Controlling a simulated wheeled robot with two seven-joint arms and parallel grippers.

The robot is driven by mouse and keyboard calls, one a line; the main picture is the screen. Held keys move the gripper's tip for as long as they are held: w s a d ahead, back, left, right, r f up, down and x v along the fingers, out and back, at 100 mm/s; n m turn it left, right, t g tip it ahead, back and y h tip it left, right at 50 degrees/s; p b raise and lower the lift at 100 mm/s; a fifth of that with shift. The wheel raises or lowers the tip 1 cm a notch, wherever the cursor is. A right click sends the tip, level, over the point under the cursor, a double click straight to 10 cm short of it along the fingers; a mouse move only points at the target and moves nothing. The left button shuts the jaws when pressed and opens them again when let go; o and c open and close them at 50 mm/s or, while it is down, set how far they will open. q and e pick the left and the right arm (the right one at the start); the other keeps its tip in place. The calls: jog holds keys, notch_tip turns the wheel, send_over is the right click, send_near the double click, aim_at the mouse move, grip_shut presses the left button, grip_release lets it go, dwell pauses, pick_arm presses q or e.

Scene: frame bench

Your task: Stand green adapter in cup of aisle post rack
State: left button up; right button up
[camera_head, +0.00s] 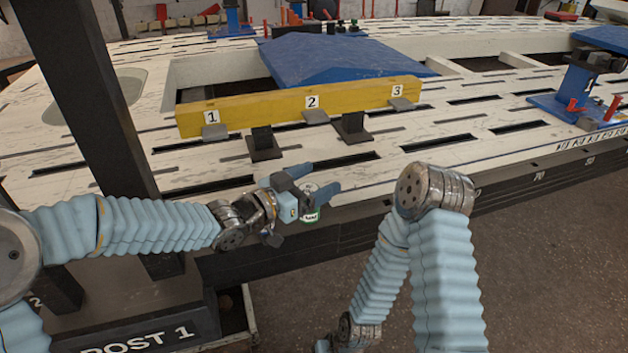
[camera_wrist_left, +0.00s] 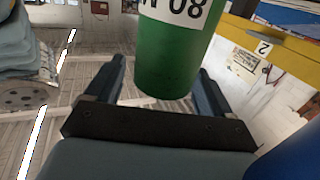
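The green adapter (camera_head: 310,215) is a short green cylinder with a white label. My left gripper (camera_head: 322,180) has its fingers on either side of it, near the bench's front edge. In the left wrist view the adapter (camera_wrist_left: 166,62) stands between the fingers of the left gripper (camera_wrist_left: 163,85), with nothing seen supporting it, so it looks held clear of the bench. A dark post stand (camera_head: 90,100) lettered POST 1 rises at the left; I cannot make out a cup on it. My right gripper is not in view; only its arm shows.
A yellow bar (camera_head: 300,106) numbered 1 to 3 lies across the slotted white bench (camera_head: 450,155), with dark brackets (camera_head: 352,128) before it. A blue panel (camera_head: 335,60) lies behind. A blue clamp fixture (camera_head: 575,95) stands at right. Floor is free at lower right.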

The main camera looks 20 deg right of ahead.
pick_arm(q)
jog(key=shift+a, duration=0.15)
jog(key=p+v, duration=0.2)
jog(key=v, duration=1.1)
jog(key=shift+s+a, duration=0.2)
